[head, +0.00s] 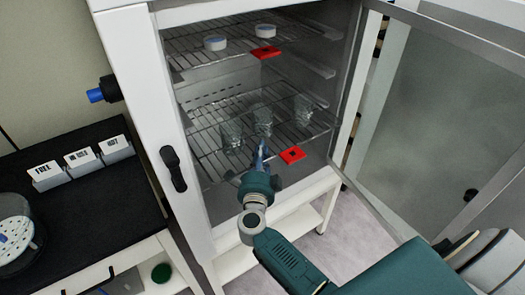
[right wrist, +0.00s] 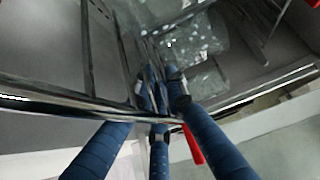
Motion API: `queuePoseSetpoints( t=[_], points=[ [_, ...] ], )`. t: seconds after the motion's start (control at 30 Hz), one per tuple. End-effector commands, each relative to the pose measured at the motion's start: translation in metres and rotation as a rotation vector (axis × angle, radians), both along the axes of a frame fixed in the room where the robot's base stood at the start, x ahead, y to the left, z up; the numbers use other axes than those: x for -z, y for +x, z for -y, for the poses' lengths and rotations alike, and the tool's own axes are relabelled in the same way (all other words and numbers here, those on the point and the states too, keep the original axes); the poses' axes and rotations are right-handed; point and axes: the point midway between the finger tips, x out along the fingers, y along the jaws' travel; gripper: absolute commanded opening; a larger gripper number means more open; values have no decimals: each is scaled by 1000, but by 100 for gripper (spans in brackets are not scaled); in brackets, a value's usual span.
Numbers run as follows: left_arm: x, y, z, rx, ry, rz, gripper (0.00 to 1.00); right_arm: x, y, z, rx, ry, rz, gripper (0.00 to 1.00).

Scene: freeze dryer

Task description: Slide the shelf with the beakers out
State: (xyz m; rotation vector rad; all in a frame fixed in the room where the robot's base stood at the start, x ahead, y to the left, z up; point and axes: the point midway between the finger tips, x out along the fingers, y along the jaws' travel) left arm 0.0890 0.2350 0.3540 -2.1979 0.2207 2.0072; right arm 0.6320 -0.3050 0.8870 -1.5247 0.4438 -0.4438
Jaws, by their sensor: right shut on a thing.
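The wire shelf with the beakers (head: 207,166) is the lower shelf inside the open white freeze dryer. Several clear glass beakers (head: 262,121) stand on it. A red tag (head: 292,155) sits at its front edge. My right gripper (head: 261,150) is at the front edge of this shelf, left of the red tag. In the right wrist view its blue fingers (right wrist: 160,98) are shut around the front bar of the shelf (right wrist: 65,108), with blurred glass beakers (right wrist: 190,55) behind. My left gripper is not in view.
An upper wire shelf (head: 187,59) holds two white dishes (head: 215,43) and another red tag (head: 266,52). The dryer door (head: 440,110) stands open to the right. A black-topped bench with labelled blocks (head: 82,157) is at the left. Floor shows below right.

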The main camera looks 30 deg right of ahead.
Motion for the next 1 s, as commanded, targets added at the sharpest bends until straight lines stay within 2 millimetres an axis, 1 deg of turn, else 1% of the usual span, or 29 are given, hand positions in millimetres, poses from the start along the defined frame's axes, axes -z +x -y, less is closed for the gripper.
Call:
queuePoseSetpoints(
  t=[0.27,0.3,0.37,0.4,0.67,0.77,0.87,1.0],
  points=[
    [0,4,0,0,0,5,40,1,0,0,2,1,-2,0],
    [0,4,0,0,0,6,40,1,0,0,2,1,-2,13],
    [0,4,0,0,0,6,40,1,0,0,2,1,-1,25],
    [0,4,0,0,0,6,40,1,0,0,1,1,-1,33],
    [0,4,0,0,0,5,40,0,0,0,0,0,0,33],
    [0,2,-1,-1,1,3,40,0,-3,-2,0,1,-1,33],
    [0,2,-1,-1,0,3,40,1,-12,-8,-1,2,-1,33],
    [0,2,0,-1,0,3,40,2,-36,-23,0,4,-2,33]
  ],
)
